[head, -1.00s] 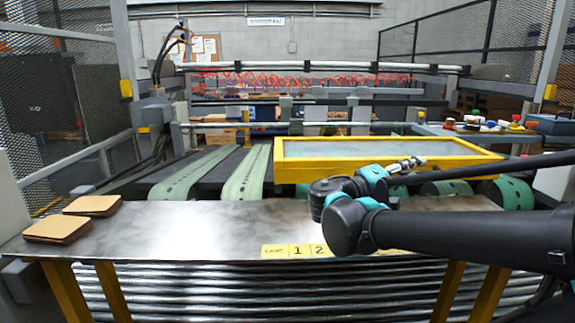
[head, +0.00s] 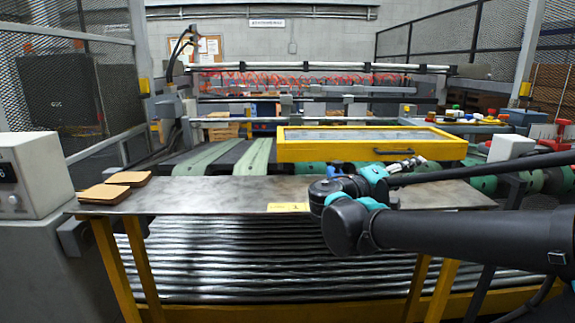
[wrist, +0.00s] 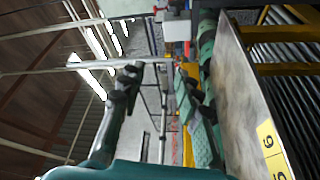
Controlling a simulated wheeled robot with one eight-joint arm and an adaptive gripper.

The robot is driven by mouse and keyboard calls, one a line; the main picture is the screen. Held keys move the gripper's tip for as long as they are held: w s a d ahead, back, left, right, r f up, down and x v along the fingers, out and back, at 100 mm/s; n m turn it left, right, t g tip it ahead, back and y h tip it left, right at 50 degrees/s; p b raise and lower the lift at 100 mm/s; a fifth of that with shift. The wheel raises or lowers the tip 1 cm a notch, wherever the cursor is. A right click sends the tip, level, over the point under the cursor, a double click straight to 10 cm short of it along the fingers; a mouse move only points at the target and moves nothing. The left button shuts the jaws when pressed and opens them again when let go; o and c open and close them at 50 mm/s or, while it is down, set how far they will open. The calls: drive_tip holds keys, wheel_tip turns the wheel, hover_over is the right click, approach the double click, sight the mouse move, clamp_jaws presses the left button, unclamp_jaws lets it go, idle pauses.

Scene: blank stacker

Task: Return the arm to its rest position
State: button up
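My arm reaches in from the right edge in the head view, folded at a dark and teal elbow in front of the metal table. My gripper (head: 408,164) points right, above the table's far edge and beside the yellow-framed tray. It also shows in the wrist view (wrist: 130,75) as a dark finger shape, seen nearly edge-on. I see nothing held at its tips, but whether the fingers are parted is unclear. The metal table (head: 220,195) carries two small stacks of brown blanks (head: 105,193) at its left end.
A white box with a knob (head: 35,175) stands at the left. The yellow-framed tray (head: 370,155) lies behind the table, over green belts (head: 205,158). Yellow number labels (wrist: 268,140) mark the table edge. Red and white items (head: 510,147) stand at the right. Mesh fences flank both sides.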

drive_tip(key=s+f+g+y, duration=0.2)
drive_tip(key=f+y, duration=0.3)
drive_tip(key=f, duration=0.7)
drive_tip(key=s+f+g+y, duration=0.15)
drive_tip(key=f+y, duration=0.25)
drive_tip(key=f, duration=0.9)
drive_tip(key=s+a+f+m+y, duration=0.1)
drive_tip(key=s+a+f+y, duration=0.2)
drive_tip(key=a+f+y, duration=0.5)
drive_tip(key=a+f, duration=0.3)
drive_tip(key=shift+s+a+f+y, duration=0.2)
drive_tip(key=shift+y, duration=0.2)
